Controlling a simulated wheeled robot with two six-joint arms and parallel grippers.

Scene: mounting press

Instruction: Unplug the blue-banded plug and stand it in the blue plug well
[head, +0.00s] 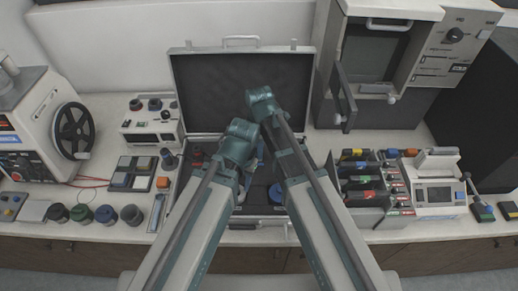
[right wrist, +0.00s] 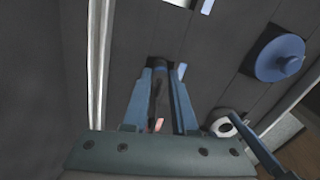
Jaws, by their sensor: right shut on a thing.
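My right gripper (right wrist: 159,76) is shut on a slim dark plug (right wrist: 158,92), upright between its two blue fingers in the right wrist view. Its blue band cannot be made out. The gripper is inside the open case (head: 245,90), mostly hidden by my arms in the head view. I cannot tell which part is the blue plug well. My left arm also reaches over the case; its jaws are not clear.
A white ring (right wrist: 223,124) lies right of the fingers. The case's metal rim (right wrist: 100,60) runs close on the left. A coloured rack (head: 365,180) stands right of the case, a handwheel machine (head: 75,128) far left, and several coloured knobs (head: 105,213) at front left.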

